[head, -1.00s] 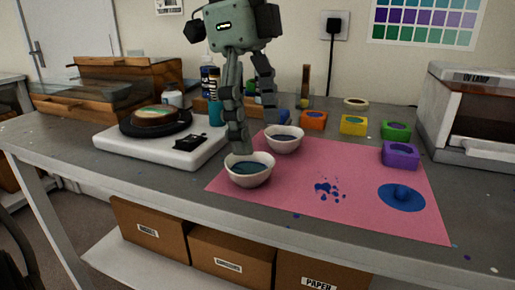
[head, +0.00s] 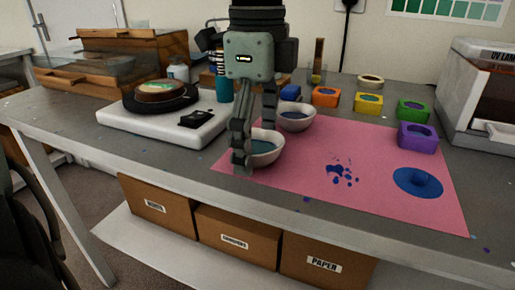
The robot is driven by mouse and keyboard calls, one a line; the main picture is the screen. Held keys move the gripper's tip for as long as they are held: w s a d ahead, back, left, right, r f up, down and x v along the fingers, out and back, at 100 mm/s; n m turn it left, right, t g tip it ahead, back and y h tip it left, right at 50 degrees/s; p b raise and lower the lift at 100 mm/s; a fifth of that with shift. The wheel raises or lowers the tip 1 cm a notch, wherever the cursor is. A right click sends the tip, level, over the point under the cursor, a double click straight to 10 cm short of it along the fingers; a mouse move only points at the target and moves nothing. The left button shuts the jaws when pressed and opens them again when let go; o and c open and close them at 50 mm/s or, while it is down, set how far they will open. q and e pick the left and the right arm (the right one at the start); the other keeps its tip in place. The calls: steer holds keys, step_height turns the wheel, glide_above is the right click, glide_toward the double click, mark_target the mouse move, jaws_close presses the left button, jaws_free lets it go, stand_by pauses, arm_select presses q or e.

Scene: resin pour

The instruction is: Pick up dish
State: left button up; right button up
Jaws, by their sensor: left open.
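Two white dishes with dark blue content stand on the pink mat (head: 385,205). The front dish (head: 268,160) is at the mat's left corner, and the rear dish (head: 297,125) is just behind it to the right. My left gripper (head: 255,147) points down at the front dish and is open. One finger is in front of the dish's left side and hides part of it. The other finger reaches down at the dish's back rim; I cannot tell whether either touches it. My right gripper is not in view.
A white scale (head: 155,128) with a dark turntable stands left of the dishes. Orange (head: 325,101), yellow (head: 367,109), green (head: 412,115) and purple (head: 417,145) moulds stand behind and right. Blue paint marks the mat. A UV lamp (head: 470,80) stands far right.

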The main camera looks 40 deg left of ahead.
arm_select(q)
steer(key=c, duration=1.2)
steer(key=shift+r, duration=0.1)
